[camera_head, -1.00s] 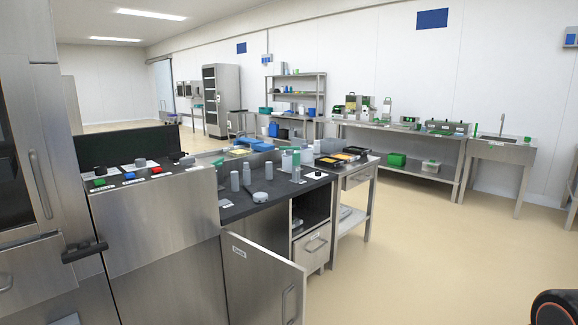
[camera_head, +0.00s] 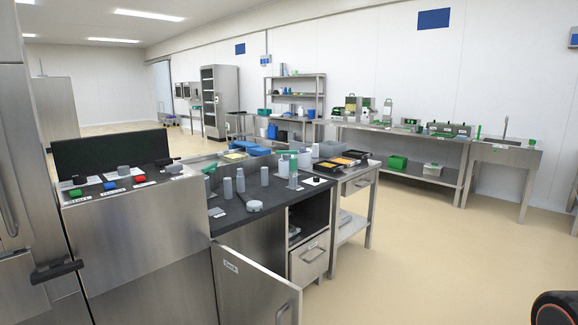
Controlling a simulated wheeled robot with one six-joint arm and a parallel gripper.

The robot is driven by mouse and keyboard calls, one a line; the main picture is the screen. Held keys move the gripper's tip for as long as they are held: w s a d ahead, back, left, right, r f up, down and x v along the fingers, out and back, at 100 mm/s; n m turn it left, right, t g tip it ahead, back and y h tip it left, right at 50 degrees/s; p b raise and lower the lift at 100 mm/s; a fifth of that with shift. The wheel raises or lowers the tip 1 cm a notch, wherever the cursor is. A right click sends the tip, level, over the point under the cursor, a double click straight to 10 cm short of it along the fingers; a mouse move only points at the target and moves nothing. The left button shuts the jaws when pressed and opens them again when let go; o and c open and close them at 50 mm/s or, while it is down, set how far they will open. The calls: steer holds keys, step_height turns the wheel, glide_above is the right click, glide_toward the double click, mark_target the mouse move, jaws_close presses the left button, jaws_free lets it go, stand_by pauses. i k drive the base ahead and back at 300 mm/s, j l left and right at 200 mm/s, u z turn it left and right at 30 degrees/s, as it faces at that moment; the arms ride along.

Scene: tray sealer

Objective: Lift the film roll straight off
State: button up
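No film roll can be made out for certain. Several small grey cylinders, one of them here (camera_head: 240,180), stand upright on the dark worktop (camera_head: 262,200), and a low round pale piece (camera_head: 253,206) lies near its front edge. They are too small to identify. Below the worktop a steel cabinet door (camera_head: 250,290) with a small label stands open, and what is behind it is hidden. My gripper is not in view. A dark rounded part with an orange edge at the bottom right corner looks like part of my arm.
A console (camera_head: 140,215) with coloured buttons and a dark panel (camera_head: 110,152) stands at the left. A steel side table (camera_head: 357,185) holds trays of food to the right of the worktop. Benches (camera_head: 400,140) line the back wall. The beige floor (camera_head: 430,260) at the right is clear.

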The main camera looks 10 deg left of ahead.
mark_target(283, 164)
steer(key=i+l, duration=0.15)
steer(key=i, duration=0.75)
steer(key=i+l, duration=0.1)
steer(key=i, duration=0.85)
steer(key=i+l+u, duration=0.15)
steer(key=i+u, duration=0.3)
steer(key=i+l+u, duration=0.45)
steer(key=i+j, duration=0.05)
steer(key=i, duration=0.05)
